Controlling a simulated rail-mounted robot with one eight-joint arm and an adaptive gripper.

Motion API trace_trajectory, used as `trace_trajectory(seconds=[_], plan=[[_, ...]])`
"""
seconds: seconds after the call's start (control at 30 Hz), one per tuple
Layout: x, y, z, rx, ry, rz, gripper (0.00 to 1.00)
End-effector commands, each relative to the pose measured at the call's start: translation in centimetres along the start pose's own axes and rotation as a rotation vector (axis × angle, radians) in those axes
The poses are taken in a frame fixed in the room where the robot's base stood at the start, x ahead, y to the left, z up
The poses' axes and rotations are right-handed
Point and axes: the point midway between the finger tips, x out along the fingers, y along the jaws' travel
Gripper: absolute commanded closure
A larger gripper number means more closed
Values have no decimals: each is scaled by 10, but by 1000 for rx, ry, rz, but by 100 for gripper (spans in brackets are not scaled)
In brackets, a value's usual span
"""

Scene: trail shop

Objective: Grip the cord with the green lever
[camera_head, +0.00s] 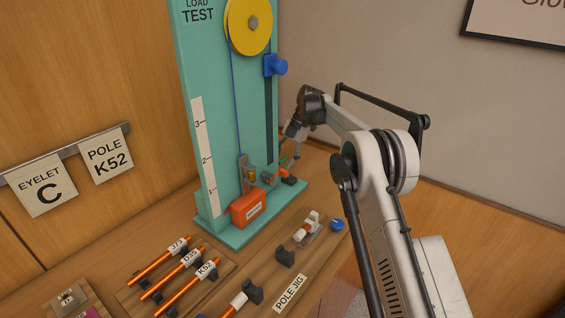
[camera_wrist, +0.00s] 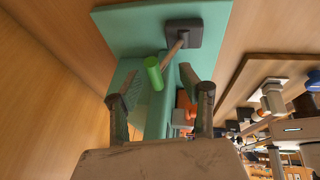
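A teal load-test stand (camera_head: 222,130) stands at the back of the bench, with a blue cord (camera_head: 236,100) running down its face from a yellow pulley (camera_head: 248,24). The green lever (camera_head: 284,160) is low at the stand's right side. In the wrist view its green grip (camera_wrist: 153,73) lies between my fingertips in the picture, on a brown rod from a dark block (camera_wrist: 183,33). My gripper (camera_wrist: 160,72) is open and empty; it also shows at the lever in the head view (camera_head: 290,150). I cannot tell whether a finger touches the grip.
An orange box (camera_head: 249,208) sits on the stand's base beside the cord's lower end. A blue knob (camera_head: 276,66) is on the stand's slot. Orange poles (camera_head: 188,287) lie in a rack at the front. A pole jig (camera_head: 290,292) and blue knob lie front right.

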Motion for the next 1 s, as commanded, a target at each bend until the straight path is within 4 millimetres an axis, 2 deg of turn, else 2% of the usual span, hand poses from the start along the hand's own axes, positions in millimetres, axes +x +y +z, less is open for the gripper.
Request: trace_trajectory(seconds=[0.2,0.47,0.77,1.0], plan=[[13,0,0,0,0,0,60],[15,0,0,-1,0,0,60],[14,0,0,-1,0,1,98],[14,0,1,-1,-2,2,100]])
